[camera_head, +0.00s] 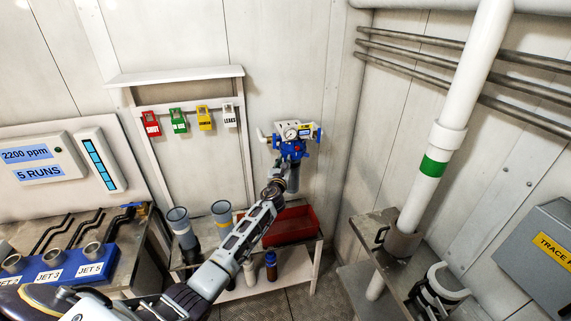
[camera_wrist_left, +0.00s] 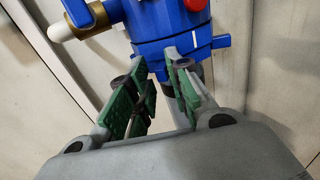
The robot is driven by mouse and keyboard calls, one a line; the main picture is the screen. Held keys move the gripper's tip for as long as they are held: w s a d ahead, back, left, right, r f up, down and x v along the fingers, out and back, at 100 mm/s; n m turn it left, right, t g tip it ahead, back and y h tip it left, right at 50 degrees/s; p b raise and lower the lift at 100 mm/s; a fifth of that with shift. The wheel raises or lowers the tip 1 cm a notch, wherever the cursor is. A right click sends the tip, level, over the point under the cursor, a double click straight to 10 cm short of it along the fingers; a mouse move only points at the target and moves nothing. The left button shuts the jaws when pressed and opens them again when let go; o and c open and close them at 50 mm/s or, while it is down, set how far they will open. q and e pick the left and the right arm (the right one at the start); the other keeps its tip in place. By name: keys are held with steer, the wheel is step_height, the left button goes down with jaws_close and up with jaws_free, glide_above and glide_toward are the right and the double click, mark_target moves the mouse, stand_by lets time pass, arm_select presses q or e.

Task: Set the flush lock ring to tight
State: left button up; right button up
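The flush unit (camera_head: 291,146) is a blue body with a round gauge and white pipe stubs on the back wall. A blue ring, likely the flush lock ring (camera_wrist_left: 180,55), runs around its lower part in the left wrist view. It has a tab (camera_wrist_left: 222,41) on its right and a white mark near the tab. My left gripper (camera_wrist_left: 156,75) is open, its green-padded fingers apart just below and in front of the ring. I cannot tell whether a fingertip touches it. In the head view my left gripper (camera_head: 277,178) partly covers the unit's underside. My right gripper is not in view.
A low bench with a red tray (camera_head: 292,226) and grey cups (camera_head: 181,226) stands below. Coloured tags (camera_head: 204,117) hang on a rack to the left. A white pipe (camera_head: 445,145) and a grey box (camera_head: 535,262) are on the right.

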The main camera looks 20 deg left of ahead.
arm_select(q)
steer(key=shift+o, duration=1.1)
steer(key=shift+a, duration=0.4)
steer(key=shift+w+d, duration=0.1)
steer(key=shift+d, duration=0.2)
steer(key=shift+s+f, duration=0.1)
steer(key=shift+s, duration=0.1)
steer(key=v, duration=1.1)
steer(key=shift+s, duration=0.3)
steer(key=shift+d+f, duration=0.1)
